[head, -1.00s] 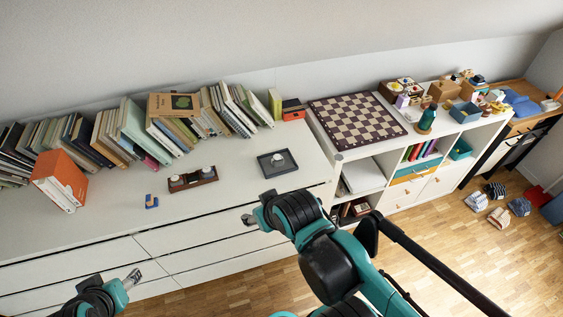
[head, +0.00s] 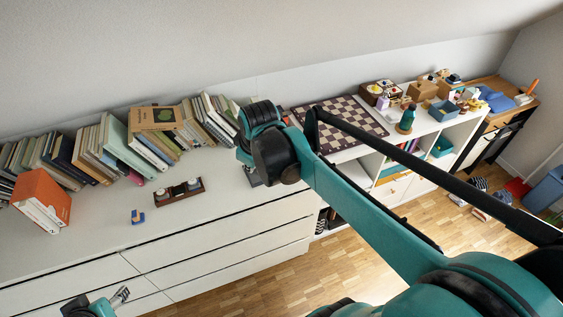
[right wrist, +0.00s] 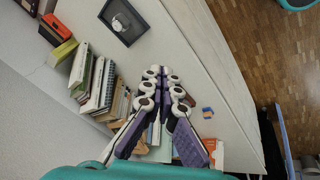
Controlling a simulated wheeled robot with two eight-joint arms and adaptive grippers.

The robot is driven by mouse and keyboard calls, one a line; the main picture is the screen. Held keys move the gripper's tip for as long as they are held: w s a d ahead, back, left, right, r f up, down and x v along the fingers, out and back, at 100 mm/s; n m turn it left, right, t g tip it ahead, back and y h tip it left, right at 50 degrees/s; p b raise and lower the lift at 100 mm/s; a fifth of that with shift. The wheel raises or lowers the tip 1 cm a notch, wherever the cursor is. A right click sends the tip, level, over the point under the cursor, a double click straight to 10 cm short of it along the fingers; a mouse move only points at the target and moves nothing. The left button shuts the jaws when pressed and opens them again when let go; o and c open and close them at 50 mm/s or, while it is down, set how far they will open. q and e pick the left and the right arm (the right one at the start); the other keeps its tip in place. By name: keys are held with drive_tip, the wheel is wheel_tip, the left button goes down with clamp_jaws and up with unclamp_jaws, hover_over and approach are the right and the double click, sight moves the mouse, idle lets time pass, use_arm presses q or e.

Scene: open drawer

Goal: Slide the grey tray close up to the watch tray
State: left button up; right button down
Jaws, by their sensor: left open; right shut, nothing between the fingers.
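The grey tray (head: 251,178) is mostly hidden behind my right arm in the head view. In the right wrist view the grey tray (right wrist: 124,20) shows at the top, dark-framed, with a round pale thing in it. The brown watch tray (head: 179,192) lies to its left in the head view, with a clear gap between them. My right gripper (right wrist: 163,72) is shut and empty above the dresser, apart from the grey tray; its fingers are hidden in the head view. My left gripper (head: 121,296) is open and empty, low in front of the dresser.
A row of books (head: 95,150) stands along the wall behind the trays. A small blue object (head: 137,217) lies left of the watch tray. A chessboard (head: 345,121) and a teal figure (head: 406,119) are on the right. The dresser top (head: 215,172) between the trays is clear.

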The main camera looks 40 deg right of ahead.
sight(244, 179)
drive_tip(key=w+d+f+n+g, duration=0.1)
drive_tip(key=w+d+f+n, duration=0.1)
drive_tip(key=w+d+f, duration=0.3)
drive_tip(key=w+d+f+n+g+p, duration=0.1)
drive_tip(key=w+d+n, duration=0.25)
drive_tip(key=d, duration=0.35)
drive_tip(key=w+d+f+n+g, duration=0.1)
drive_tip(key=w+d+f+n, duration=0.1)
drive_tip(key=w+d+f, duration=0.3)
drive_tip(key=d+f+n+b, duration=0.1)
drive_tip(key=d+f, duration=0.1)
drive_tip(key=f, duration=0.3)
drive_tip(key=d+f+g+b, duration=0.1)
drive_tip(key=d+f, duration=0.2)
drive_tip(key=f, duration=0.2)
drive_tip(key=d+f+n+b, duration=0.1)
drive_tip(key=d+f, duration=0.2)
drive_tip(key=f, duration=0.3)
drive_tip(key=shift+w+d+n+g+y, duration=0.2)
drive_tip(key=shift+d+n+g+y, duration=0.1)
drive_tip(key=shift+n+y, duration=0.1)
drive_tip(key=a, duration=0.2)
drive_tip(key=a+b, duration=0.1)
drive_tip(key=shift+w+a+r, duration=0.3)
drive_tip(key=shift+w+r, duration=0.05)
drive_tip(key=shift+w, duration=0.05)
drive_tip(key=shift+w+a, duration=0.1)
drive_tip(key=shift+a, duration=0.1)
